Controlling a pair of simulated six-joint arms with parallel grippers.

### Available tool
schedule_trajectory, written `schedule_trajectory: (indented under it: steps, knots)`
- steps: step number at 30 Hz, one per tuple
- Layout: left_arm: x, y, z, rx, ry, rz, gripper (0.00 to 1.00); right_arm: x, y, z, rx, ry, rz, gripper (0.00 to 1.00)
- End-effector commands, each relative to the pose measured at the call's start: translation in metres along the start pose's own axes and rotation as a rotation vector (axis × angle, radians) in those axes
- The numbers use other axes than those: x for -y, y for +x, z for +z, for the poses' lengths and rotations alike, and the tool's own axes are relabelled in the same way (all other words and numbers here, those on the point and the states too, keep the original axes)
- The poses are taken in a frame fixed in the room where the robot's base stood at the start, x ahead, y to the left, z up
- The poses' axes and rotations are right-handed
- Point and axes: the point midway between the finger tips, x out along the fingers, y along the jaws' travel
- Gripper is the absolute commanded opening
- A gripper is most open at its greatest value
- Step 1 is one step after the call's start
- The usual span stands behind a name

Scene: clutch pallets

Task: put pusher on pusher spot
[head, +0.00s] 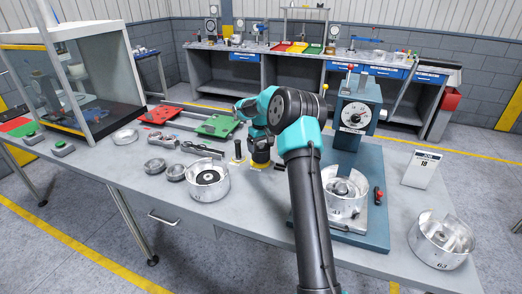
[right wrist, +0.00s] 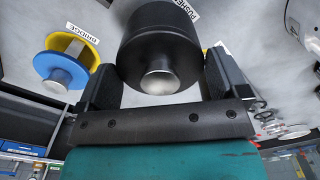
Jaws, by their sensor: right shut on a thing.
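My right gripper (head: 261,150) is low over the middle of the bench and shut on the pusher. In the right wrist view, the pusher (right wrist: 160,45) is a black cylinder with a shiny metal stub, held between the two fingers (right wrist: 160,82). In the head view, the pusher (head: 260,157) shows just below the gripper, partly hidden. A label reading PUSHER (right wrist: 180,9) lies on the bench beside it. The pusher spot is mostly hidden under the pusher; a pale yellowish edge (head: 257,167) shows. I cannot tell whether the pusher touches the bench. My left gripper is not in view.
The bridge, a blue and yellow spool (right wrist: 66,62), stands close beside the pusher. A metal drum (head: 208,182) is to the left and a blue press (head: 357,115) to the right. Another drum (head: 441,240) is at far right. The bench front is partly clear.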

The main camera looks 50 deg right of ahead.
Motion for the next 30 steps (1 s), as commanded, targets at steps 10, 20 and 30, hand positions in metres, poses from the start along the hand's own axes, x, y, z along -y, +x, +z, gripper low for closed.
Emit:
schedule_trajectory:
  steps: [10,20,30]
  knots:
    - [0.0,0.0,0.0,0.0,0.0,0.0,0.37,-0.009,0.001,-0.014,-0.002,0.0,0.0,0.64]
    - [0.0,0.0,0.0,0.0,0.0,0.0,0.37,-0.012,0.003,-0.019,-0.001,0.001,0.0,0.64]
    - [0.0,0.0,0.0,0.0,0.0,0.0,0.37,-0.012,0.036,-0.018,-0.003,0.0,0.001,0.64]
